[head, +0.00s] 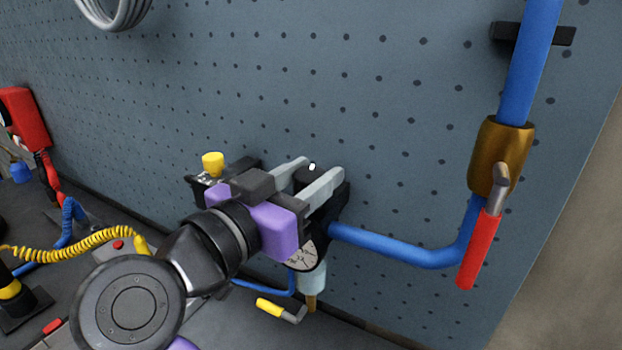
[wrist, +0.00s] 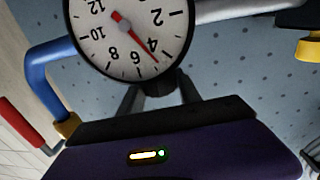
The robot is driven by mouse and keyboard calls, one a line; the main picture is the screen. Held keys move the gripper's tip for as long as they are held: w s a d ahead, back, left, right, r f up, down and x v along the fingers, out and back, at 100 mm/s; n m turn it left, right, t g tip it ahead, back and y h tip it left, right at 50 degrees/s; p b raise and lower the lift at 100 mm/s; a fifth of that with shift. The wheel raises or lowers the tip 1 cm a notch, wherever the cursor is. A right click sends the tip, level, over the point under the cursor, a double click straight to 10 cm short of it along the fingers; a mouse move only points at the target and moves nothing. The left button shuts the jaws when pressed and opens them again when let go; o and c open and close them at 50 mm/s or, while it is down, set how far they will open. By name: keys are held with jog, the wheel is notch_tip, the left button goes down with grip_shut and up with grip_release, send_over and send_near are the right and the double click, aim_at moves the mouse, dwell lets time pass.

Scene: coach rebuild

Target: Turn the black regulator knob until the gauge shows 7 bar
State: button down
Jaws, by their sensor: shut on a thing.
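My gripper (head: 316,172) reaches to the pegboard and is shut on the black regulator knob (head: 308,180), one finger on each side. A small white mark shows on the knob. The round gauge (head: 303,256) is partly hidden below my gripper in the head view. The wrist view shows its white dial (wrist: 105,35) large and turned, cut off at the top. Its red needle (wrist: 140,43) points between 4 and 6, at about 5. The dark part between the fingers (wrist: 160,95) is mostly hidden in the wrist view.
A blue pipe (head: 400,250) runs right from the regulator to a brass valve (head: 497,150) with a red lever (head: 478,250). A yellow knob (head: 213,163) stands left of my gripper. A yellow-handled valve (head: 270,307) is below. A yellow coiled hose (head: 80,243) lies left.

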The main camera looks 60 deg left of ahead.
jog(key=m+h+b, duration=0.2)
jog(key=h, duration=0.2)
jog(key=m+t+h+b, duration=0.1)
jog(key=m+h+b, duration=0.1)
jog(key=m+h, duration=0.1)
jog(key=shift+a+f+m+h, duration=0.1)
jog(key=shift+m+h, duration=0.2)
jog(key=shift+h, duration=0.5)
jog(key=shift+m+g+h+b, duration=0.45)
jog(key=shift+m+h, duration=0.55)
jog(key=shift+h, duration=0.6)
jog(key=shift+m+g+h+b, duration=0.45)
jog(key=shift+m+h, duration=0.55)
jog(key=shift+h, duration=0.6)
jog(key=shift+m+h, duration=0.3)
jog(key=c, duration=0.8)
grip_release()
jog(key=shift+c, duration=0.2)
jog(key=b+v, duration=0.2)
jog(key=v, duration=0.5)
jog(key=shift+s, duration=0.3)
jog(key=shift+a, duration=0.1)
